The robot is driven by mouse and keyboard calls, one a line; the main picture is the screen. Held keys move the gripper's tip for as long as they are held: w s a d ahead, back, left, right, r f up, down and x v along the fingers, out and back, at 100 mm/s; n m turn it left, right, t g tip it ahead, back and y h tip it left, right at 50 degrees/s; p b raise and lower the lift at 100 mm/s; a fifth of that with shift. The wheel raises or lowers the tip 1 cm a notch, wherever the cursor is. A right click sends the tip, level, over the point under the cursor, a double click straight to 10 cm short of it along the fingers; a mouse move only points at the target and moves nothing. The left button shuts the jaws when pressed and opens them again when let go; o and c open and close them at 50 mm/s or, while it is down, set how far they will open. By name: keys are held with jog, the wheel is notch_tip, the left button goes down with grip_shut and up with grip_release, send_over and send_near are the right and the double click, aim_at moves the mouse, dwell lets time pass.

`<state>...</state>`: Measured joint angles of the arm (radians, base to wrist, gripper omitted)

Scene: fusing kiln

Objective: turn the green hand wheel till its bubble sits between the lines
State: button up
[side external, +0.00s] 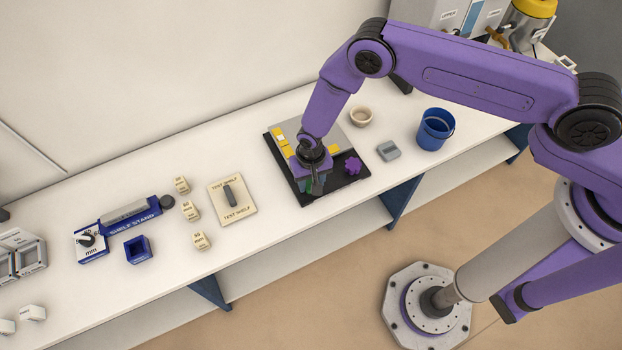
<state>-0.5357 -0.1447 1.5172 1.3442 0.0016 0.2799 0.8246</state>
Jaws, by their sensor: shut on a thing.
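My gripper (311,182) points down over the front part of a black base plate (331,198) and is shut on the green hand wheel (318,186). Only a small green part of the wheel shows; the gripper hides the rest. A purple hand wheel (353,166) stands on the same plate to the right, apart from the gripper. A grey board (322,126) with yellow pieces (280,140) on it lies behind my gripper. I cannot make out any bubble or its lines in this view.
A grey block (388,151), a beige bowl (361,116) and a blue bucket (435,130) stand to the right. The bench's front edge is close to the plate.

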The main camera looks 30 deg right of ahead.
jog(key=m, duration=1.1)
jog(key=shift+m, duration=0.3)
jog(key=shift+a, duration=0.1)
dwell(0.4)
jog(key=o, duration=1.1)
jog(key=shift+c, duration=0.2)
jog(key=shift+r, duration=0.1)
notch_tip(320, 180, up, 17)
jog(key=shift+r, duration=0.15)
